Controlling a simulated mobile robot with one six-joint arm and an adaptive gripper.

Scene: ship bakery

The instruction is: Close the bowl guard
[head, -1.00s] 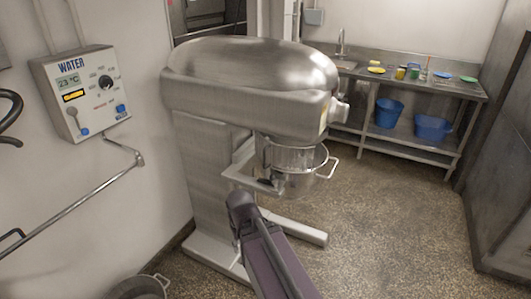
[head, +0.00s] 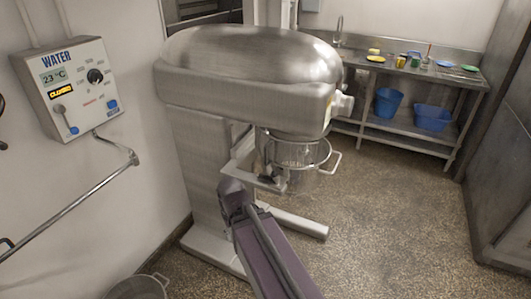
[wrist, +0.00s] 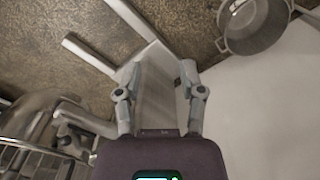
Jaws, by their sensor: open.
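The big grey mixer (head: 245,80) stands by the left wall. Below its head, the wire bowl guard (head: 303,153) shows with a light handle at its right side. I cannot tell clearly how far around the bowl the guard stands. Guard wires also show in the wrist view (wrist: 35,158), at the lower left. My gripper (wrist: 160,72) is open and empty in the wrist view, its fingers apart over the mixer's pale base and the floor. In the head view my wrist is just left of the bowl area and hides the fingers. My gripper is apart from the guard.
A metal pot (head: 140,287) stands on the floor at the lower left and also shows in the wrist view (wrist: 254,38). A water panel (head: 78,88) and a pipe rail are on the left wall. A bench (head: 400,135) holds blue tubs at the back. The right floor is clear.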

